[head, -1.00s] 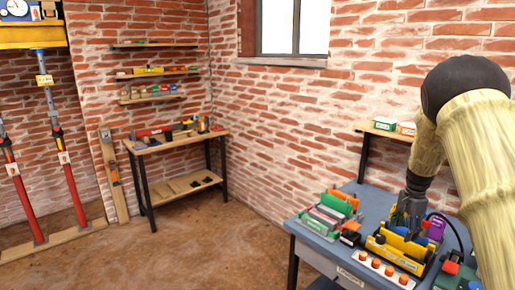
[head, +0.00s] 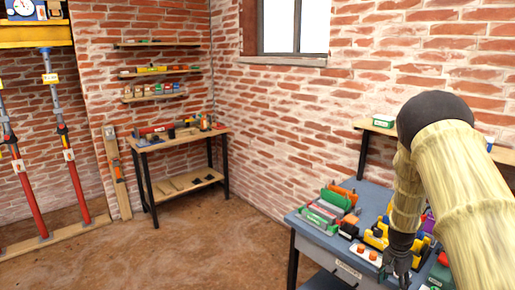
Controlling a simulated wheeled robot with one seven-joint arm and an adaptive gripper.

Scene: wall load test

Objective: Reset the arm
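My gripper (head: 397,268) hangs from my tan arm at the lower right. It is above or in front of the near edge of the blue-topped workbench (head: 298,222). It points downward, and its dark fingers are small in view, so I cannot tell whether they are open or shut. I see nothing clearly held in it. A yellow tool tray (head: 373,238) on the bench is partly hidden behind my arm and gripper. A white strip with orange knobs (head: 362,252) lies left of the gripper.
Green, white and orange cases (head: 328,208) stand on the bench's left. A wooden workbench (head: 176,143) stands by the far wall. Red props (head: 79,192) stand at the left. The middle floor is clear.

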